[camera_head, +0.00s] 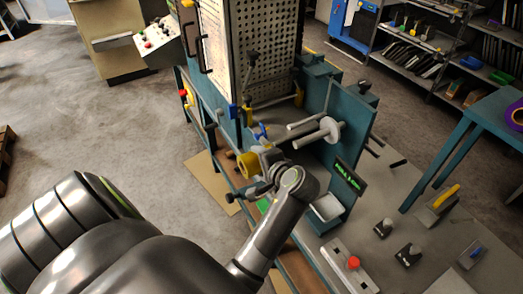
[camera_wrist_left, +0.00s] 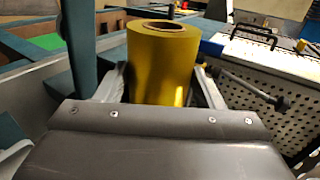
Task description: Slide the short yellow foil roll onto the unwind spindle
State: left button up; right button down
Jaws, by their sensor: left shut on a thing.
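The short yellow foil roll (camera_head: 246,165) is held at the end of my left arm, beside the blue-green machine in the head view. In the left wrist view the yellow roll (camera_wrist_left: 163,70) stands between the two fingers, with its open core facing up in the picture. My left gripper (camera_head: 262,168) is shut on it. A pale rod with a round flange (camera_head: 329,130), which looks like the unwind spindle, sticks out from the machine's side plate, to the right of and above the roll in the head view. The roll is apart from it. My right gripper is in neither view.
The machine's perforated guard (camera_head: 270,45) rises behind the roll. A box with a lit green label (camera_head: 350,176) stands right of my wrist. A plate with a red button (camera_head: 353,262) lies at lower right. Shelves (camera_head: 425,45) and a blue-green table (camera_head: 490,115) stand farther right.

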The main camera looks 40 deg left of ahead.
aim_at(306, 142)
pick_arm(q)
jog(key=shift+r+p, duration=0.2)
jog(key=shift+p, duration=0.15)
jog(key=w, duration=0.1)
jog(key=w+d, duration=0.1)
jog(key=w, duration=0.2)
jog(key=shift+d+f+b, duration=0.2)
jog(key=shift+d+b, duration=0.1)
jog(key=shift+b, duration=0.1)
jog(key=shift+w+d, duration=0.35)
jog(key=shift+w, duration=0.3)
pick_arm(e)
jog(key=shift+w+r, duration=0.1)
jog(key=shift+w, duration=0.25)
pick_arm(q)
jog(key=shift+r+p, duration=0.1)
jog(key=shift+p, duration=1.05)
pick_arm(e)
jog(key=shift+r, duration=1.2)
pick_arm(q)
jog(key=shift+w+d, duration=0.1)
jog(key=shift+w, duration=0.2)
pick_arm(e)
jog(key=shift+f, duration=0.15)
pick_arm(q)
jog(key=shift+w+d, duration=0.15)
jog(key=shift+w, duration=0.15)
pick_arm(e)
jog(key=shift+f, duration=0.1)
